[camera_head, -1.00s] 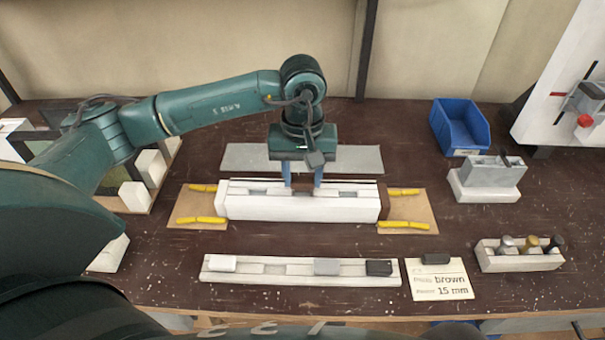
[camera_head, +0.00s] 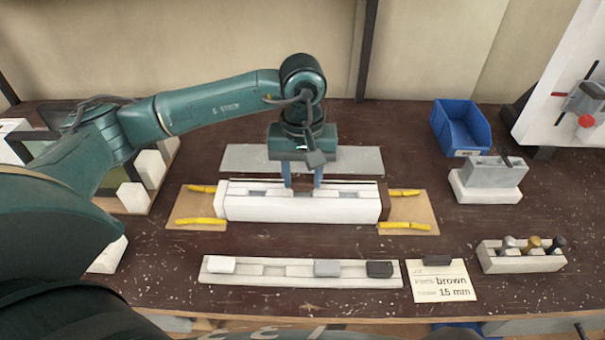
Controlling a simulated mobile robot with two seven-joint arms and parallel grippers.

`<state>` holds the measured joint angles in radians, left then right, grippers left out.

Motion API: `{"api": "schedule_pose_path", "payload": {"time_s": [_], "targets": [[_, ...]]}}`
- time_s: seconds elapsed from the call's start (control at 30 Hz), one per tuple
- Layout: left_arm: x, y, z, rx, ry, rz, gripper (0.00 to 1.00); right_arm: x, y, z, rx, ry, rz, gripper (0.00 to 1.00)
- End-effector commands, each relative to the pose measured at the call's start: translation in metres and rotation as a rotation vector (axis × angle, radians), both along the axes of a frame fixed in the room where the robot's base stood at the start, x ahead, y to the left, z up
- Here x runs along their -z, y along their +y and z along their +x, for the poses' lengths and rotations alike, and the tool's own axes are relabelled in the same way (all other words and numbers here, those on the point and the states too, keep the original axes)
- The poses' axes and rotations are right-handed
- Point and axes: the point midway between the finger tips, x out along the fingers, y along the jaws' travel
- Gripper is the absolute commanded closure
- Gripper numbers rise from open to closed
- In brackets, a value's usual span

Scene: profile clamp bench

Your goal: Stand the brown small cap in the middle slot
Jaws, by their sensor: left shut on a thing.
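My left gripper (camera_head: 302,186) points down over the middle of the long white slotted block (camera_head: 290,208). It is shut on the small brown cap (camera_head: 302,183), of which a little shows between the blue fingers. The cap is at the middle slot; I cannot tell whether it is seated or just above it. Recesses show in the block's top to the left and right of the fingers. My right gripper is not in view.
In front, a pale rack (camera_head: 290,281) holds a white, a grey and a black piece. A card (camera_head: 442,287) reads brown, 15 mm. At right are a holder (camera_head: 522,263) with several knobbed pieces, a grey fixture (camera_head: 490,180) and a blue bin (camera_head: 461,128). Yellow strips flank the block.

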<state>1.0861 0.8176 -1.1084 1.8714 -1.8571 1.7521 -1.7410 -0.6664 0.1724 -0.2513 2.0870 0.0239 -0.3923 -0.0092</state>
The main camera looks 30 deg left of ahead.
Motion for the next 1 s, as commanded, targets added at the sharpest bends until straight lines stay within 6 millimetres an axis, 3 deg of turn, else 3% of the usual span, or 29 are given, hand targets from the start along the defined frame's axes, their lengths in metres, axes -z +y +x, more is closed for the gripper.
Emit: {"api": "schedule_pose_path", "payload": {"time_s": [1.0], "targets": [[0.013, 0.0, 0.0, 0.0, 0.0, 0.0, 0.8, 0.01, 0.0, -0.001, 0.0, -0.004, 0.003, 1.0]]}}
